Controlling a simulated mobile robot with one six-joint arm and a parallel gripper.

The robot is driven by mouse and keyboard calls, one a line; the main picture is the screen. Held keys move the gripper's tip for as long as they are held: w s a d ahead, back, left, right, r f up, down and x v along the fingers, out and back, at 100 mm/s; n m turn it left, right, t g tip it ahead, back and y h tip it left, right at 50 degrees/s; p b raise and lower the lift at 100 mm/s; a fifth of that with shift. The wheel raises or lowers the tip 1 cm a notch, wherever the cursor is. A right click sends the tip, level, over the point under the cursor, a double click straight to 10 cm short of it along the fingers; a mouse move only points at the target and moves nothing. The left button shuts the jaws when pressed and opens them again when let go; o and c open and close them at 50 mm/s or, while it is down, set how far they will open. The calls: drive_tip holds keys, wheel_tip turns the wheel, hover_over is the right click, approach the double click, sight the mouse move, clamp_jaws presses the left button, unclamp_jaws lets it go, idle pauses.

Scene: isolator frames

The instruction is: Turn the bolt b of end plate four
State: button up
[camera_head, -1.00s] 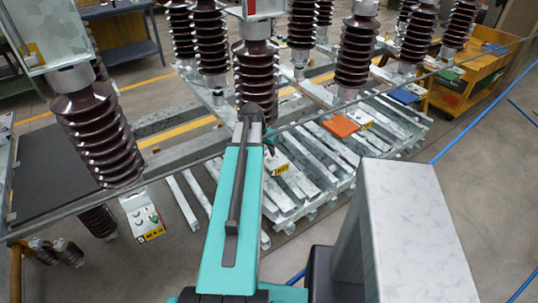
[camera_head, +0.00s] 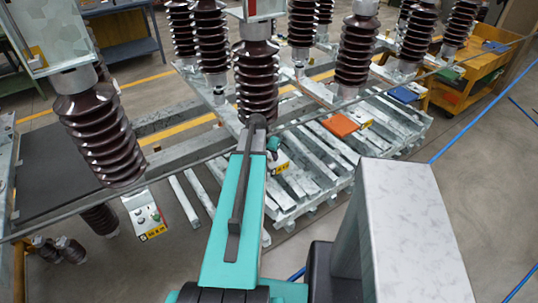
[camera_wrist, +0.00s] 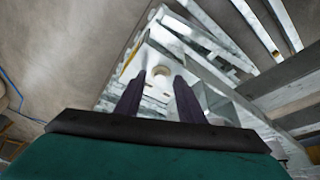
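In the wrist view my gripper (camera_wrist: 159,80) shows two dark fingers standing apart with a gap between them. A small pale round piece (camera_wrist: 161,72) shows beyond the gap, between the fingertips. It may be a bolt end, but I cannot tell, nor whether the fingers touch it. Bright metal framework (camera_wrist: 215,45) lies behind and around it. In the head view my teal arm reaches up the middle and hides my fingers. I cannot make out which part is end plate four or its bolt b.
Brown ribbed insulators (camera_head: 100,135) stand on the isolator frames, and one (camera_head: 255,80) rises just beyond my arm. Stacked metal bars (camera_head: 310,165) lie right of the arm. A yellow cart (camera_head: 470,75) stands at right.

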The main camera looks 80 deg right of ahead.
clamp_jaws()
drive_tip(key=shift+n+b, duration=0.35)
drive_tip(key=shift+n, duration=0.15)
drive_tip(key=shift+s+a+f+n+t+b, duration=0.15)
drive_tip(key=shift+n+t+b, duration=0.3)
drive_tip(key=shift+n, duration=0.25)
drive_tip(key=n+b, duration=0.1)
drive_tip(key=n, duration=0.1)
drive_tip(key=n+t+b, duration=0.1)
drive_tip(key=n, duration=0.1)
drive_tip(key=shift+s+t, duration=0.15)
drive_tip(key=shift+t, duration=0.1)
drive_tip(key=n, duration=0.1)
drive_tip(key=n+t+b, duration=0.1)
drive_tip(key=n, duration=0.1)
drive_tip(key=n+b, duration=0.1)
drive_tip(key=shift+s+d+n+t+y, duration=0.25)
drive_tip(key=shift+s+n+t+y, duration=0.05)
drive_tip(key=shift+y, duration=0.1)
drive_tip(key=shift+n+t+y+b, duration=0.4)
drive_tip(key=shift+n+b, duration=0.5)
drive_tip(key=shift+n, duration=0.6)
